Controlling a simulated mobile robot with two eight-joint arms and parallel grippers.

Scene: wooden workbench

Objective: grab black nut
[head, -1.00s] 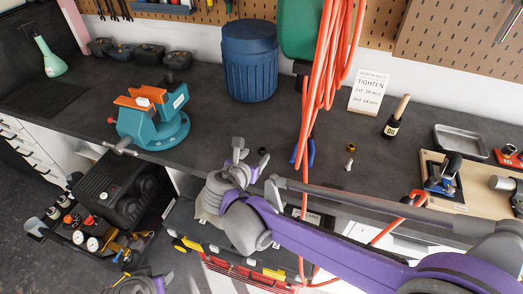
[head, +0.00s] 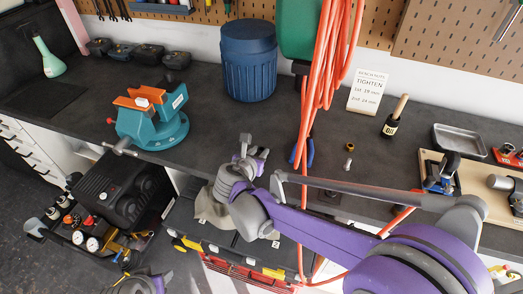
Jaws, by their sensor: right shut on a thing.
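My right gripper (head: 253,150) is over the front part of the bench, with its fingers shut on the black nut. The nut is almost wholly hidden between the fingers, so its outline is hard to make out. My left gripper (head: 142,284) is low at the bottom left edge, in front of the bench and partly cut off. Its jaw state is unclear.
A brass nut (head: 350,146) and a silver bolt (head: 348,163) stand to the right. A teal vise (head: 150,125) is to the left, a blue bin (head: 249,65) behind. Orange hose (head: 318,80) hangs just right of my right gripper.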

